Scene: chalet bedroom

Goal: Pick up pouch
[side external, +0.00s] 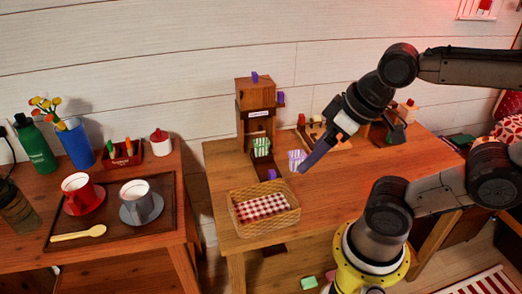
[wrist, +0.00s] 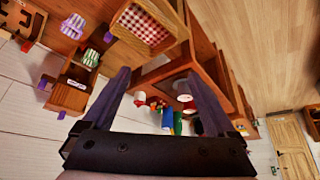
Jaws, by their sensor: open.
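Two small striped pouches are in view. A green-and-white pouch (side external: 261,147) sits in the opening of the wooden dispenser (side external: 256,92). A purple-and-white pouch (side external: 297,160) stands on the desk just right of it. In the wrist view the green pouch (wrist: 91,57) and the purple pouch (wrist: 73,26) are at upper left, outside the jaws. My gripper (side external: 303,169) is above the desk, close to the purple pouch in the side view and partly overlapping its right side. In the wrist view my gripper (wrist: 158,72) has its two fingers wide apart with nothing between them.
A wicker basket (side external: 240,222) with a red checked cloth stands at the desk's front left. A side table on the left holds a tray (side external: 63,238) with two cups, plus bottles and a flower vase. Wooden items stand at the desk's back right. The desk's front right is clear.

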